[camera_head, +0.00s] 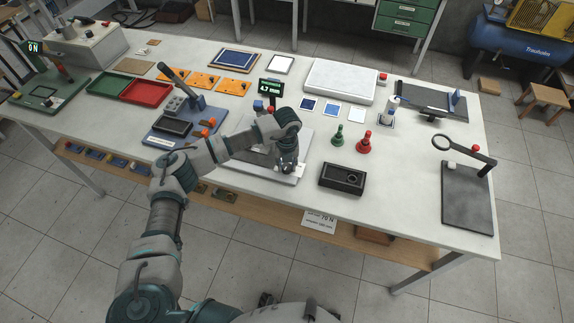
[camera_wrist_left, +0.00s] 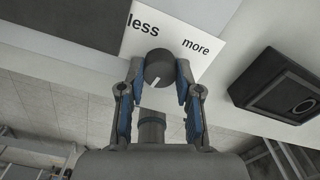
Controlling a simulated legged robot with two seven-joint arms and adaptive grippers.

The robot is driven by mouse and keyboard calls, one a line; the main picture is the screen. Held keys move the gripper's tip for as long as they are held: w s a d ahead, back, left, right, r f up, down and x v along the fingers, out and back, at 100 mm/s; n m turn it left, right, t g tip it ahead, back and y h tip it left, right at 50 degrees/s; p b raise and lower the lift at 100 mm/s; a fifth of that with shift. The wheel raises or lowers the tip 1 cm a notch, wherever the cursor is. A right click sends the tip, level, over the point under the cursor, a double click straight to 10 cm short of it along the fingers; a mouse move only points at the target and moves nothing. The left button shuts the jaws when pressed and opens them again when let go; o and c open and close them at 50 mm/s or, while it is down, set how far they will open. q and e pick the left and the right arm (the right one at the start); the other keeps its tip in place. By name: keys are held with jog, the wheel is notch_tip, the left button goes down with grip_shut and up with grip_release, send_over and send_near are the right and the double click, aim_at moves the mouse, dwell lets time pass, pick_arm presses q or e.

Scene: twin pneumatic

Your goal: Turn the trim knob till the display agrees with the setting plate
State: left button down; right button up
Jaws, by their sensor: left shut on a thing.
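The trim knob (camera_wrist_left: 159,66) is dark and round, with a white pointer line toward the lower left in the left wrist view. It sits by a white plate (camera_wrist_left: 150,40) printed "less" on the left and "more" on the right. My left gripper (camera_wrist_left: 157,84) is shut on the knob, a finger on each side. In the head view my left gripper (camera_head: 287,170) is at the front of a pale base plate (camera_head: 257,167) and hides the knob. A small display (camera_head: 271,88) behind it reads about 4.7 mm in green. My right gripper is not in view.
A white label (camera_head: 320,221) reading about 70 N hangs at the table's front edge. A black box (camera_head: 342,179) stands right of my gripper, with green (camera_head: 338,136) and red (camera_head: 364,142) handled pieces behind it. A blue fixture (camera_head: 165,137) stands left.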

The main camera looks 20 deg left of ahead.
pick_arm(q)
jog(key=m+b, duration=0.1)
jog(key=m, duration=0.2)
jog(key=shift+f+m, duration=0.1)
jog(key=shift+m, duration=0.2)
jog(key=m+b, duration=0.1)
jog(key=m, duration=0.3)
jog(key=shift+m+b, duration=0.3)
jog(key=shift+b, duration=0.05)
jog(key=m+b, duration=0.1)
jog(key=m, duration=0.3)
jog(key=shift+w+a, duration=0.1)
jog(key=shift+m+b, duration=0.75)
jog(key=shift+m, duration=1.15)
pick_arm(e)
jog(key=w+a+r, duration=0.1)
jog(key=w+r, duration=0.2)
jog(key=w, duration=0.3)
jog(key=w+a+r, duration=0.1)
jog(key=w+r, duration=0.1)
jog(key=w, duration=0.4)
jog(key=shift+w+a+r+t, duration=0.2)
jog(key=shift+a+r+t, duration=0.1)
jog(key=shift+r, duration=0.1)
pick_arm(q)
jog(key=shift+r, duration=0.2)
jog(key=c, duration=0.8)
grip_release()
